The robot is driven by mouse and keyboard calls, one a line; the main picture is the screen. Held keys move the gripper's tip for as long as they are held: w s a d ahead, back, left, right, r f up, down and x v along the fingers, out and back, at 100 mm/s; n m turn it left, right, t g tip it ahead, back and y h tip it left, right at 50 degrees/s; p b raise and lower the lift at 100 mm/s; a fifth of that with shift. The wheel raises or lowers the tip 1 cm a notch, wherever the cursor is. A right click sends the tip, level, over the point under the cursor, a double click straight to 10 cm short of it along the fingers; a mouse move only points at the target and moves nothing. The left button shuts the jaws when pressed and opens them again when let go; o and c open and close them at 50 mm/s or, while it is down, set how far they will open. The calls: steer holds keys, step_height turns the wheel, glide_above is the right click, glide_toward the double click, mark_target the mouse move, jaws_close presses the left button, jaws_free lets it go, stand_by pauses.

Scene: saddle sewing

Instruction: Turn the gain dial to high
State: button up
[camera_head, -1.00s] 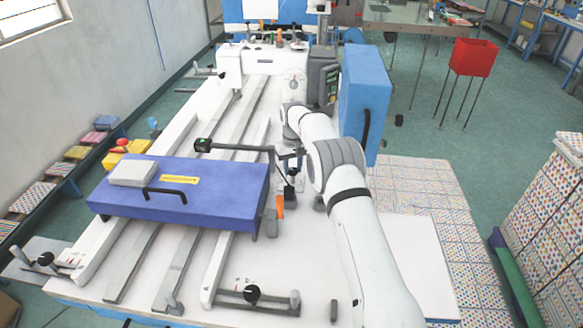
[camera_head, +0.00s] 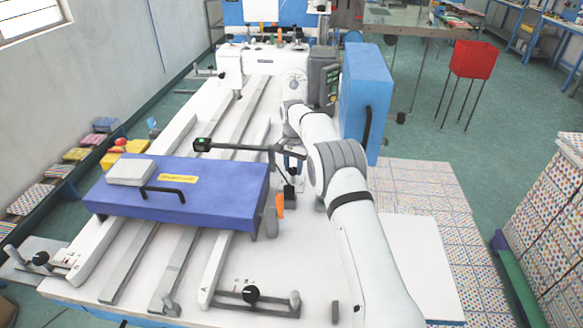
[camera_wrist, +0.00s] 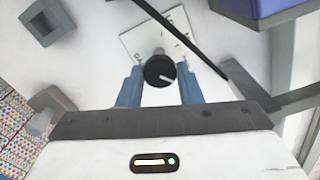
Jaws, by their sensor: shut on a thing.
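The gain dial (camera_wrist: 159,72) is a round black knob with a white pointer line. It stands on a white plate (camera_wrist: 133,43) with small dark marks, too small to read. In the wrist view the pointer runs toward the right and slightly down. My gripper (camera_wrist: 160,82) has blue fingers on both sides of the knob and is shut on it. In the head view my gripper (camera_head: 292,163) is low over the white table, partly hidden by my arm. I cannot make out the dial's pointer there.
A purple-blue box (camera_head: 225,195) with a black handle lies left of my gripper. A thin black bar (camera_head: 240,148) passes close by it. An orange-tipped piece (camera_head: 280,205) stands just in front. A tall blue block (camera_head: 365,95) stands behind to the right.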

mark_target(293, 169)
steer(key=shift+m, duration=0.9)
steer(key=o, duration=1)
steer(key=shift+r+b, duration=0.55)
steer(key=shift+r, duration=3.4)
